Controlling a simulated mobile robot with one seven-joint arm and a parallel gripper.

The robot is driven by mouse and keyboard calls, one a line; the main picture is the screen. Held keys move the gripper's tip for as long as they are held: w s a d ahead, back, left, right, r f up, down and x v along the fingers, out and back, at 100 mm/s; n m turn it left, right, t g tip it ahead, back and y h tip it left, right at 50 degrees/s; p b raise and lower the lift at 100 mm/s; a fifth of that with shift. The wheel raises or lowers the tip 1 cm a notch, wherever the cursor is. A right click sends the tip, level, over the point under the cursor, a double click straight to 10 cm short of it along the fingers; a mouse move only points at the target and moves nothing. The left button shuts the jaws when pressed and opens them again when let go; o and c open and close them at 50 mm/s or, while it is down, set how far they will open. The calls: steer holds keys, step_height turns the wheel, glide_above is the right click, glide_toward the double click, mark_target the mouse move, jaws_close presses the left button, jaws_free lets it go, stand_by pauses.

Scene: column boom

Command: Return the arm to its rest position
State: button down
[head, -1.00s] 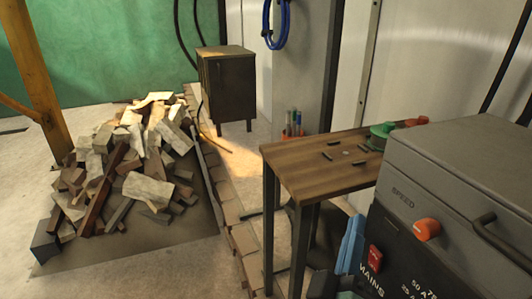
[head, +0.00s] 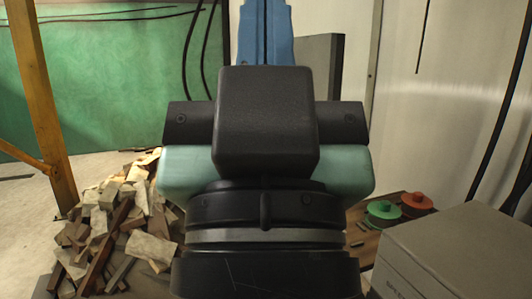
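My gripper (head: 266,18) fills the middle of the head view, close to the camera and raised, with its dark wrist and pale green body below. Its two blue fingers point up toward the top edge and lie side by side with only a thin dark seam between them. They look shut, and I see nothing held. The tips reach the top edge of the picture. The arm hides much of the middle of the scene, including most of the wooden table (head: 372,246).
A grey machine housing (head: 455,255) stands close at lower right. Green (head: 383,211) and red (head: 415,203) round items sit on the table. A pile of wood blocks (head: 110,225) lies at left beside a yellow post (head: 40,100). Dark cables hang at the right.

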step_height(320, 180, up, 15)
steer(key=p, duration=1.2)
steer(key=shift+f, duration=0.2)
